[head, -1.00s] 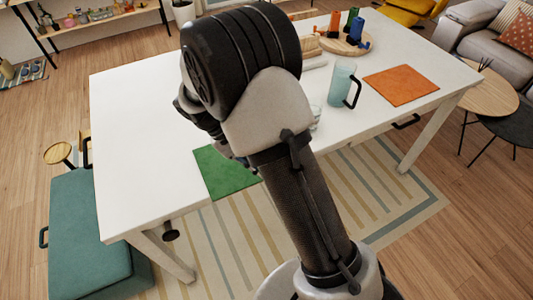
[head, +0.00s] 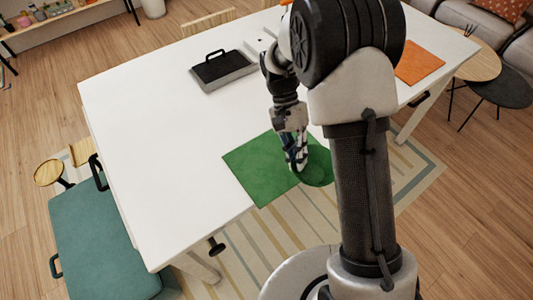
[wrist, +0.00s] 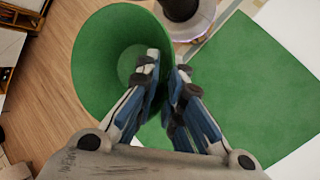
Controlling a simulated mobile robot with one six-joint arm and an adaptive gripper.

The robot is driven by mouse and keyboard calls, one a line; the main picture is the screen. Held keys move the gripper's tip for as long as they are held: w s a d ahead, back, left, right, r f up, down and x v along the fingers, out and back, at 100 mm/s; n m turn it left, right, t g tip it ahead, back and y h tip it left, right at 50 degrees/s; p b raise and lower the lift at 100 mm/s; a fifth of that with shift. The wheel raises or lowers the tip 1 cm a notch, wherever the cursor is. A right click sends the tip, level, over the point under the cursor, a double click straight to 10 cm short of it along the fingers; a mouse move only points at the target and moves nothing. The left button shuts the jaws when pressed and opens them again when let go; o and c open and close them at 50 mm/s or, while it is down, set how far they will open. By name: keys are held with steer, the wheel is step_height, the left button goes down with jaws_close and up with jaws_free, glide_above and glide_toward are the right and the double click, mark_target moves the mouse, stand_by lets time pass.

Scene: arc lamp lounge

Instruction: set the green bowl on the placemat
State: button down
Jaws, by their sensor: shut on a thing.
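The green bowl (head: 319,170) is at the right edge of the green placemat (head: 250,166), near the table's front edge. My gripper (head: 299,168) is shut on the bowl's rim. In the wrist view the fingers (wrist: 166,72) pinch the wall of the bowl (wrist: 95,65), its inside is empty, and the placemat (wrist: 255,85) lies to the right. Part of the bowl lies against the floor in that view. I cannot tell how high the bowl is above the table. My arm hides part of the table behind it.
An orange mat (head: 418,62) lies farther right on the white table (head: 165,130). A dark tray with a handle (head: 223,70) stands at the back. A round dark-topped object (wrist: 182,12) is close beyond the fingers. The table's left part is clear.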

step_height(320, 180, up, 3)
steer(key=a+m+y+p, duration=0.1)
steer(key=a+m+y, duration=0.25)
steer(key=m, duration=0.35)
step_height(320, 180, up, 9)
steer(key=m+t+y+p, duration=0.45)
steer(key=m+t, duration=0.55)
steer(key=m, duration=1.1)
glide_above(279, 165)
steer(key=shift+m, duration=0.3)
step_height(279, 165, down, 20)
steer(key=b, duration=1.2)
steer(key=shift+a+r+b, duration=0.1)
steer(key=shift+b, duration=0.25)
steer(key=shift+r, duration=0.15)
steer(key=c, duration=1.7)
jaws_free()
steer(key=shift+r, duration=0.1)
